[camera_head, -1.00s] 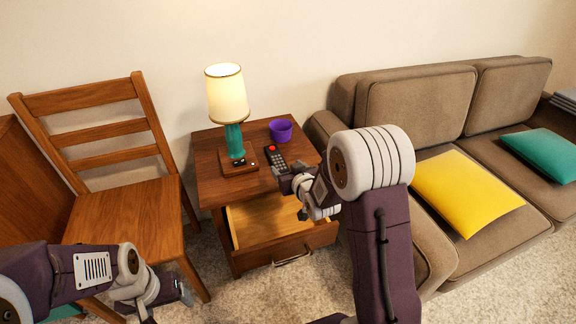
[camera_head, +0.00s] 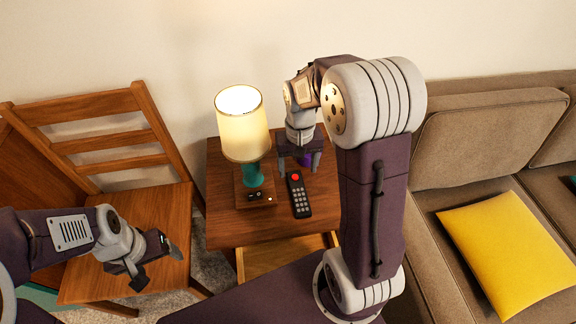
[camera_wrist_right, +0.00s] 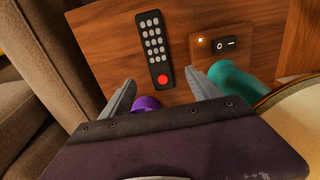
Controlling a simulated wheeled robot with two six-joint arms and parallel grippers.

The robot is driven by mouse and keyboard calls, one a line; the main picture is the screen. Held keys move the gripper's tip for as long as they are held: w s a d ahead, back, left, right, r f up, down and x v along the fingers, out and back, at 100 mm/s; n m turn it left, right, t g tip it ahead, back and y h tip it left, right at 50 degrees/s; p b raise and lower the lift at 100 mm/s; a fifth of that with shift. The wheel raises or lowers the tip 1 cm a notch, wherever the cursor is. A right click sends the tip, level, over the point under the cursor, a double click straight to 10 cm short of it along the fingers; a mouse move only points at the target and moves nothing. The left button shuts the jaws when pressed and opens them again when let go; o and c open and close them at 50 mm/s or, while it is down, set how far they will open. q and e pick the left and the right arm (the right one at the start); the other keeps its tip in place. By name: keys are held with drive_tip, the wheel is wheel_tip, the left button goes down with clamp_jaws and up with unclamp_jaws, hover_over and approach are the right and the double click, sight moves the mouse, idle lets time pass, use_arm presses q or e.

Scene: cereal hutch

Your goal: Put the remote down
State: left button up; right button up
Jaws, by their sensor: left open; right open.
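The black remote (camera_head: 300,198) with a red button lies flat on top of the wooden side table (camera_head: 228,226), right of the lamp's base. In the right wrist view the remote (camera_wrist_right: 153,45) lies just beyond the fingertips, with its red-button end toward me. My right gripper (camera_head: 299,166) is open and empty above the table, behind the remote and apart from it; its fingers also show in the right wrist view (camera_wrist_right: 160,85). My left gripper (camera_head: 158,262) is open and empty over the chair seat at the left.
A lamp with a teal stem (camera_head: 252,174) stands left of the remote. A purple cup (camera_head: 306,160) is mostly hidden behind my right gripper. The table's drawer (camera_head: 285,262) is pulled open. A wooden chair (camera_head: 160,200) stands left, and a sofa with a yellow cushion (camera_head: 495,255) right.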

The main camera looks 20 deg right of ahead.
drive_tip(key=b, duration=0.2)
hover_over(298, 189)
wheel_tip(298, 189, down, 4)
drive_tip(key=shift+w+a+r, duration=0.1)
drive_tip(key=shift+w, duration=0.05)
wheel_tip(298, 189, down, 5)
drive_tip(key=b, duration=0.3)
drive_tip(key=shift+b, duration=0.35)
